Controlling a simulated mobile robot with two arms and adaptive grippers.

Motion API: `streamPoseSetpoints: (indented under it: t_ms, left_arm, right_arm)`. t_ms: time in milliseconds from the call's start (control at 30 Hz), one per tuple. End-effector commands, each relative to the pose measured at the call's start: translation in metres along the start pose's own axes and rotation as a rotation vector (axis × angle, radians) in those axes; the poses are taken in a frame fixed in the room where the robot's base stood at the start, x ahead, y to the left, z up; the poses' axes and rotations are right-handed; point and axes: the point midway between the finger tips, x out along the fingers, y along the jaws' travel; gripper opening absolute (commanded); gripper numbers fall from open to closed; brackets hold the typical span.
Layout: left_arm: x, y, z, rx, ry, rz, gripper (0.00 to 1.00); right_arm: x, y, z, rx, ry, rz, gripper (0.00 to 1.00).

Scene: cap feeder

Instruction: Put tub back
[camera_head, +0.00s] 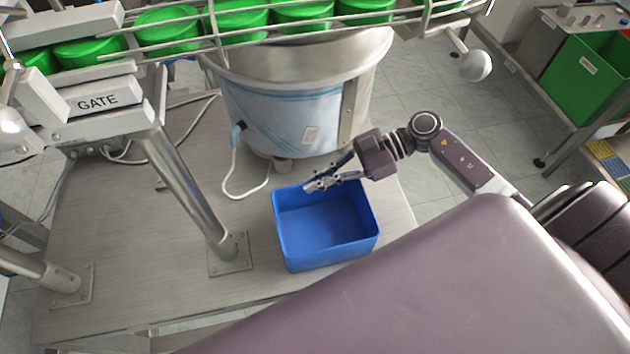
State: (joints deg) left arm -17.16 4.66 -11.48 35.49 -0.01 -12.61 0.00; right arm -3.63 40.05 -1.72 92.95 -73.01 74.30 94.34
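The blue tub (288,250) is an open-topped, rectangular box on the grey bench top, and its visible inside is empty. My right gripper (316,184) reaches in from the right, with its fingers at the tub's far rim. The fingers overlap the rim in the picture, and I cannot tell whether they pinch it or sit just above it. My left gripper is not in view.
A large steel feeder bowl (290,100) stands behind the tub. A metal post (185,185) stands left of it. Green caps (235,20) line the rail above. The bench (130,250) is clear at front left. A green bin (590,85) is at far right.

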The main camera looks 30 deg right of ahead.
Motion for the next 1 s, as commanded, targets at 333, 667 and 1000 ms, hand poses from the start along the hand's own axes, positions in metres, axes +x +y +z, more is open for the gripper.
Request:
streamPoseSetpoints:
  t_ms: [333, 667, 1000]
  left_arm:
    - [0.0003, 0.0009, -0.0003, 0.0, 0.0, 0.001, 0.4]
    - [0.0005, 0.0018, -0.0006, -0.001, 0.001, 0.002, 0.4]
    - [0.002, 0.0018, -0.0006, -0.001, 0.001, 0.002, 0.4]
  right_arm:
    - [0.0016, 0.0002, 0.0039, 0.0, 0.0, 0.0, 0.0]
    - [0.0023, 0.0002, 0.0059, -0.001, -0.001, 0.0, 0.22]
    - [-0.0062, -0.0001, 0.0054, 0.001, -0.004, 0.0, 0.22]
